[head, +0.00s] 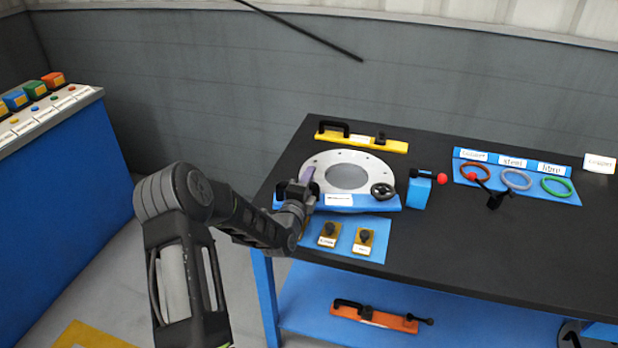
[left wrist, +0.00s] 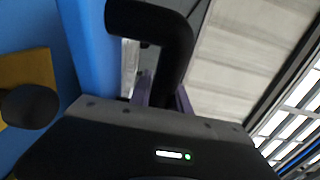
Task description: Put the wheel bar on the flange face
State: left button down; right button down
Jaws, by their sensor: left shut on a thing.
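The wheel bar is a blue bar (head: 376,202) with a black handwheel (head: 382,190) at its right end and a white label. It lies across the near edge of the round grey flange face (head: 312,162); I cannot tell whether it touches the face or hangs just above. My left gripper (head: 302,188) is shut at the bar's left end. In the left wrist view, its purple fingers (left wrist: 162,95) are around the black handle (left wrist: 172,22), beside the blue bar (left wrist: 92,45). My right gripper is not in view.
A yellow bar (head: 375,143) with a black handle lies behind the flange. A blue block (head: 420,192) with a red knob stands right of it. A blue mat (head: 345,246) with two knobs lies in front. Coloured rings (head: 516,179) lie right. An orange bar (head: 374,317) is on the lower shelf.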

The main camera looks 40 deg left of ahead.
pick_arm(q)
jog(key=shift+r, duration=0.1)
jog(key=c, duration=1.2)
grip_release()
jog(key=shift+c, duration=0.2)
jog(key=b+v, duration=0.2)
jog(key=v, duration=1)
jog(key=shift+b, duration=0.3)
